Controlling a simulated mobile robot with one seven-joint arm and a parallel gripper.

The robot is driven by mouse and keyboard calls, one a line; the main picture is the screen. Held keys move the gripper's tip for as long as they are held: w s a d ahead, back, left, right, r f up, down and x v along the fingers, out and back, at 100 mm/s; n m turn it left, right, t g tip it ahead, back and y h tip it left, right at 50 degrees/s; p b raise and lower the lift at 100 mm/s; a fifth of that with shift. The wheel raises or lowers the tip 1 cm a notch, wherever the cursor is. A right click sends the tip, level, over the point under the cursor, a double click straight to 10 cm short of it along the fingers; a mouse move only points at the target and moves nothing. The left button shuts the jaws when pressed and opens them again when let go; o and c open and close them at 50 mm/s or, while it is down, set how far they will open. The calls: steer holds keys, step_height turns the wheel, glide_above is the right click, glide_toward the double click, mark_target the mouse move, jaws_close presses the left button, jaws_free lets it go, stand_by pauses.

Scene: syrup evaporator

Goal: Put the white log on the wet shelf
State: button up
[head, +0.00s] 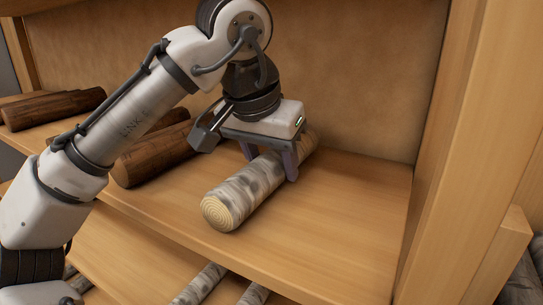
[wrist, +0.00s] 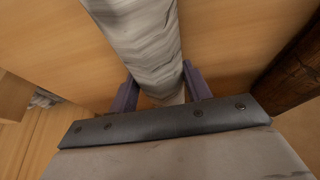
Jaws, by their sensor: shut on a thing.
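The white log (head: 248,189) has pale, dark-streaked bark and a ringed cut end that faces the front. It lies on or just above the upper wooden shelf (head: 340,215), and I cannot tell which. My gripper (head: 270,172) comes down from above and is shut around the log, with one finger on each side. In the wrist view the log (wrist: 140,40) runs between the two fingers of my gripper (wrist: 160,90). The log's far end is partly hidden behind my gripper. No label that marks a shelf as wet shows.
Dark brown logs (head: 150,160) lie on the same shelf to the left, partly behind my arm. A wooden side post (head: 465,150) bounds the shelf on the right. White logs (head: 200,285) lie on the lower level. The shelf right of the held log is bare.

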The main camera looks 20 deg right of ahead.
mark_target(216, 193)
steer(key=shift+f, duration=0.15)
steer(key=o, duration=1.5)
steer(key=b+v, duration=0.1)
steer(key=v, duration=0.4)
steer(key=shift+r, duration=0.25)
steer(key=s+a+b, duration=0.3)
steer(key=s+a, duration=0.5)
steer(key=shift+s+a, duration=0.25)
steer(key=shift+a, duration=0.05)
